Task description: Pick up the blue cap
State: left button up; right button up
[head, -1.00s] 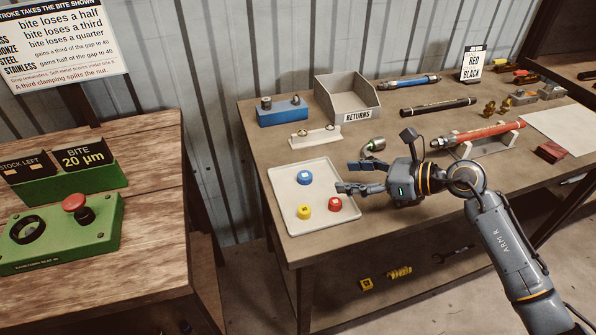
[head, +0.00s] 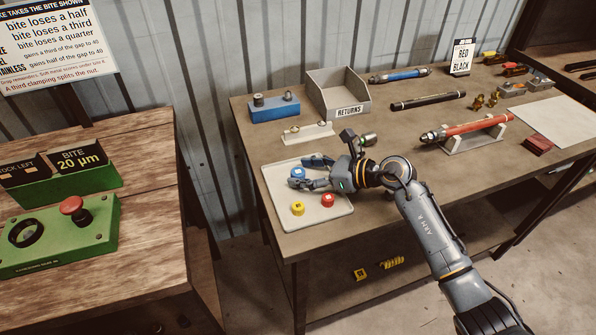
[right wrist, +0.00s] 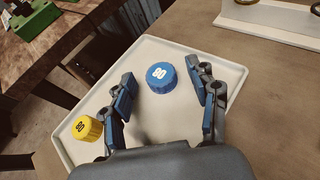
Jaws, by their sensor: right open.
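The blue cap (head: 297,173) stands on the white tray (head: 338,208) at the table's near left corner. In the right wrist view the blue cap (right wrist: 162,77), marked 80, lies ahead of and between the two fingers. My right gripper (head: 303,173) is open and empty, its fingers reaching over the tray from the right. In the right wrist view the open gripper (right wrist: 166,100) has a finger on each side of the cap, with gaps visible. The fingers partly hide the cap in the head view. My left gripper is not in view.
A yellow cap (head: 297,208) and a red cap (head: 327,199) stand on the same tray, close to the gripper. A small white stand (head: 307,133), a blue block (head: 274,108) and the RETURNS bin (head: 338,97) are behind the tray. A red hose (head: 470,127) rests on a stand to the right.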

jog(key=shift+c, duration=0.7)
jog(key=c, duration=0.7)
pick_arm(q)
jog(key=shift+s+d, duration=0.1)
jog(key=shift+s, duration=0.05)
pick_arm(e)
jog(key=shift+o, duration=0.2)
jog(key=shift+r, duration=0.1)
jog(key=shift+r, duration=0.65)
jog(key=d+r, duration=0.1)
jog(key=r, duration=0.1)
jog(key=s+d+r+b, duration=0.1)
jog(key=r, duration=0.1)
jog(key=d+r, duration=0.2)
jog(key=shift+s+r+b, duration=0.15)
jog(key=shift+s+b, duration=0.05)
jog(key=shift+b, duration=0.2)
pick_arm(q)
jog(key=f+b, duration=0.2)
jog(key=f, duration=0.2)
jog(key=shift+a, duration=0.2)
pick_arm(e)
jog(key=r+v, duration=0.1)
jog(key=v, duration=1)
jog(key=shift+w, duration=0.3)
jog(key=shift+r, duration=0.15)
